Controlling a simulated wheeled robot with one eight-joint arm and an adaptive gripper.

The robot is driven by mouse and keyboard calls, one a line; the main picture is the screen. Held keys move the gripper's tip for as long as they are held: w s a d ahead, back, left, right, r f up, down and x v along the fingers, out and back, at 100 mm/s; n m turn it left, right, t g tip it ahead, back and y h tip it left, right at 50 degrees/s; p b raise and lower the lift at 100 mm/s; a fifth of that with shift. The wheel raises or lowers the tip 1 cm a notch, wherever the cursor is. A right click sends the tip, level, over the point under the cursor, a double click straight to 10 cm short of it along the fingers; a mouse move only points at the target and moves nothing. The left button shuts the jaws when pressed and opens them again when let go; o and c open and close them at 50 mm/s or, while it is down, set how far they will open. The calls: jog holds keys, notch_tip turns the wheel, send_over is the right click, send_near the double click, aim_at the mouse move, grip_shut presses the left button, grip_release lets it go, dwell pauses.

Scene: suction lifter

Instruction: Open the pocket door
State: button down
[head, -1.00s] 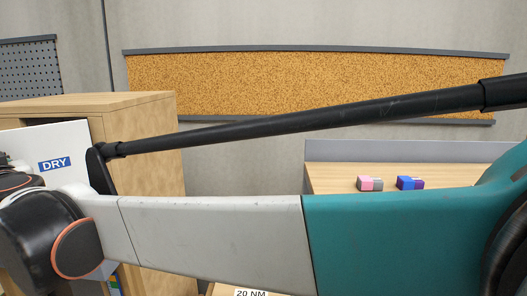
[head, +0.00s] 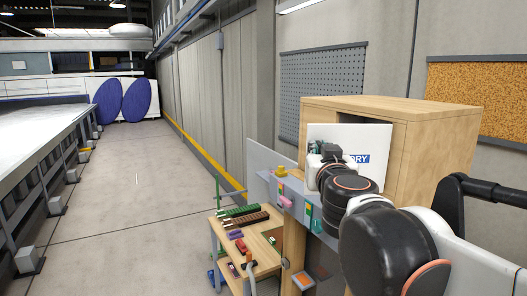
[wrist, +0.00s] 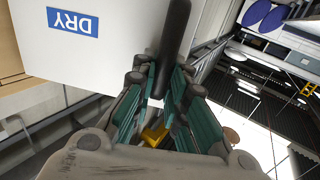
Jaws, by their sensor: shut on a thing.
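The pocket door is a white panel (head: 378,138) with a blue DRY label on the front of a wooden cabinet (head: 440,135). There, a long dark handle (wrist: 175,30) stands at the panel's edge and runs down between my teal fingers. My gripper (wrist: 163,85) is shut on this handle. In the head view my wrist hides most of the gripper and the lower part of the door.
Left of the cabinet stands a wooden cart (head: 262,248) with green and brown pieces on top. A grey-blue ledge (head: 268,187) with small coloured items is close to my gripper. An open grey floor aisle (head: 135,190) runs along the wall.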

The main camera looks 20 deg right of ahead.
jog(key=c, duration=1.6)
grip_release()
jog(key=shift+s, duration=0.1)
jog(key=shift+c, duration=0.2)
jog(key=v, duration=0.7)
jog(key=shift+s, duration=0.25)
jog(key=shift+f, duration=0.15)
